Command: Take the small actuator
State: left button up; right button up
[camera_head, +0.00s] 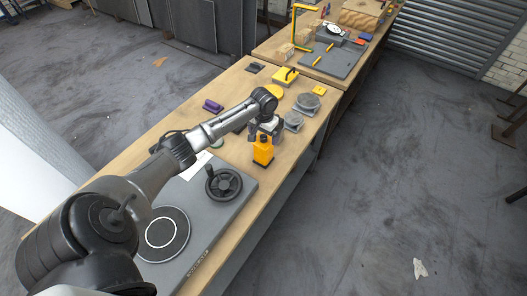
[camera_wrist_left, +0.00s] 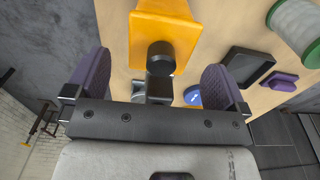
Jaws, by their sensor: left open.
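An orange-yellow boxy unit with a black cylindrical top (camera_head: 263,153) stands upright near the bench's front edge. It may be the small actuator, but I cannot tell for sure. My left gripper (camera_head: 265,131) is just above and behind it in the head view. In the left wrist view the orange unit (camera_wrist_left: 165,25) lies ahead of the two purple-padded fingers, its black top facing the gap. My left gripper (camera_wrist_left: 157,78) is open with nothing between its pads, and I see no contact with the unit. My right gripper is not in view.
A grey plate with a black handwheel (camera_head: 223,184) and a round ringed disc (camera_head: 162,233) is nearer. Grey round parts (camera_head: 307,102), a yellow piece with a black handle (camera_head: 285,76) and a purple part (camera_head: 212,105) lie around on the wooden bench (camera_head: 295,145).

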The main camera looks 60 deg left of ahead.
aim_at(264, 142)
pick_arm(q)
jog(key=shift+f, duration=2.65)
jog(key=shift+c, duration=0.2)
jog(key=shift+r, duration=0.1)
jog(key=c, duration=1.8)
